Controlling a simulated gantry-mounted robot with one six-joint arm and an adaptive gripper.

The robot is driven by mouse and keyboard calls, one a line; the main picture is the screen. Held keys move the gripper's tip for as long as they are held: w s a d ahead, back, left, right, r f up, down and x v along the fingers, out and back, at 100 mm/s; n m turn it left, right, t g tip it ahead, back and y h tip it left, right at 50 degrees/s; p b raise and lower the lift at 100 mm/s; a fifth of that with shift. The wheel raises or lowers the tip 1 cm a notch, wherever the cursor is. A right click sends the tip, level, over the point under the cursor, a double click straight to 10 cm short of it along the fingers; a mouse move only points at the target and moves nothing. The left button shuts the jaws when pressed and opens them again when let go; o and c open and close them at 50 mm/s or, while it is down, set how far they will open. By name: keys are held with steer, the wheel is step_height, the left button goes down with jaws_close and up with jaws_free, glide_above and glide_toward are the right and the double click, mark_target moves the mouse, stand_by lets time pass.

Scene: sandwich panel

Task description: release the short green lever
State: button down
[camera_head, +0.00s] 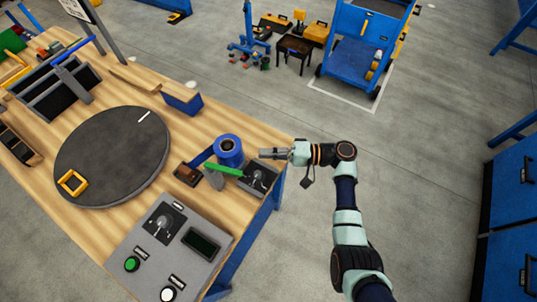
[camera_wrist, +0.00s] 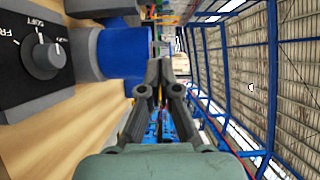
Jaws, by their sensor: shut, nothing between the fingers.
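The short green lever (camera_head: 224,169) shows in the head view as a bright green bar. It lies beside a blue cylinder (camera_head: 229,150) near the right edge of the wooden workbench, above a grey wedge-shaped part. My gripper (camera_head: 263,154) is to the right of the lever and cylinder, pointing left, apart from the lever. In the wrist view my gripper (camera_wrist: 158,70) has its fingertips together with nothing between them. I cannot make out the lever clearly in the wrist view. A large blue form (camera_wrist: 122,52) is just left of the fingers there.
A knob box (camera_head: 258,178) stands at the bench edge below my gripper; its grey knob (camera_wrist: 43,57) shows in the wrist view. A control panel (camera_head: 150,250) with buttons and a dark round turntable (camera_head: 110,150) are on the bench.

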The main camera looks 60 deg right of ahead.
mark_target(224, 171)
steer(key=w+a, duration=0.4)
steer(key=a, duration=0.2)
steer(key=shift+w+a+p, duration=0.35)
steer(key=shift+w+p, duration=0.05)
steer(key=shift+p, duration=0.05)
